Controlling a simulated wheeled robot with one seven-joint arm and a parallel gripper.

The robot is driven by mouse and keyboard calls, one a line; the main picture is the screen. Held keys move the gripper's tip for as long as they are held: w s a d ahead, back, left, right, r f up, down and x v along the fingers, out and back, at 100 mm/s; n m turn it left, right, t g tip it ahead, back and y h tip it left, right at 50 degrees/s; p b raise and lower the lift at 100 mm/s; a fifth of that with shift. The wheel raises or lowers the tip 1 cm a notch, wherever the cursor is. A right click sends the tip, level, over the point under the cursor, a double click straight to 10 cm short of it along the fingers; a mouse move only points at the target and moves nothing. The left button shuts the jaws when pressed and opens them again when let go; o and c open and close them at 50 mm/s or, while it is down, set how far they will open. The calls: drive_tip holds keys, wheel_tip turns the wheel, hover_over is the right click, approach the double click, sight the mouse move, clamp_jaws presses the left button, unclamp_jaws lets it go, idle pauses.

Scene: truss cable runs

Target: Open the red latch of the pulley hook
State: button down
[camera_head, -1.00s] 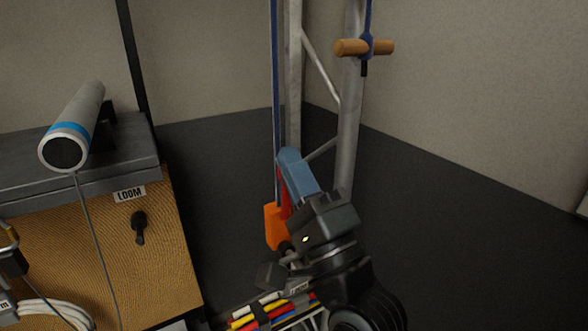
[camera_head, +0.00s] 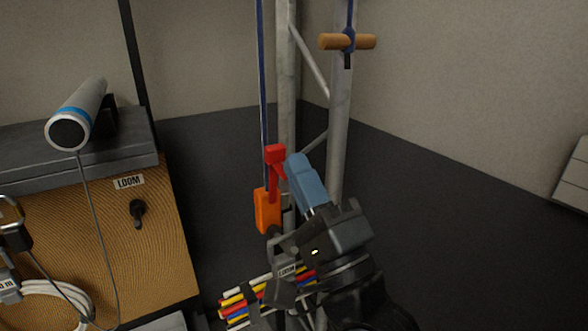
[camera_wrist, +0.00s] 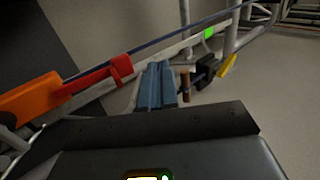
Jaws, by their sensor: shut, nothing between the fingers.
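The pulley hook's orange body (camera_head: 267,210) hangs on a blue rope in front of the metal truss. Its red latch (camera_head: 275,158) stands up from the body, with a blocky head at its upper end. My gripper (camera_head: 294,162) is shut and empty, its blue fingers just right of the latch head; I cannot tell if they touch it. In the wrist view the orange body (camera_wrist: 28,103) and red latch (camera_wrist: 95,79) lie left of the shut fingers (camera_wrist: 155,88), with a small gap showing. The hook's lower end is partly hidden by my wrist.
The truss (camera_head: 340,130) stands close behind my gripper, with a wooden toggle (camera_head: 347,41) on a rope above. Bundled coloured cables (camera_head: 250,300) lie below. A tan cabinet (camera_head: 100,245) labelled LOOM stands at left, with a grey cylinder (camera_head: 80,115) on top. Floor at right is open.

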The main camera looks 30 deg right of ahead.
drive_tip(key=s+f+b, duration=0.1)
drive_tip(key=s, duration=0.6)
drive_tip(key=shift+s+b, duration=0.2)
drive_tip(key=shift+b, duration=0.1)
drive_tip(key=shift+f, duration=0.1)
drive_tip(key=s+f+n+g, duration=0.5)
drive_tip(key=s+f+n, duration=0.4)
drive_tip(key=s, duration=0.3)
drive_tip(key=s+d+f+n+g, duration=0.1)
drive_tip(key=s+f+n+g, duration=0.4)
drive_tip(key=s+f+n, duration=0.4)
drive_tip(key=s+f, duration=0.3)
drive_tip(key=s, duration=0.1)
drive_tip(key=shift+s+f+g, duration=0.15)
drive_tip(key=shift+s+g, duration=0.1)
drive_tip(key=shift+g, duration=0.05)
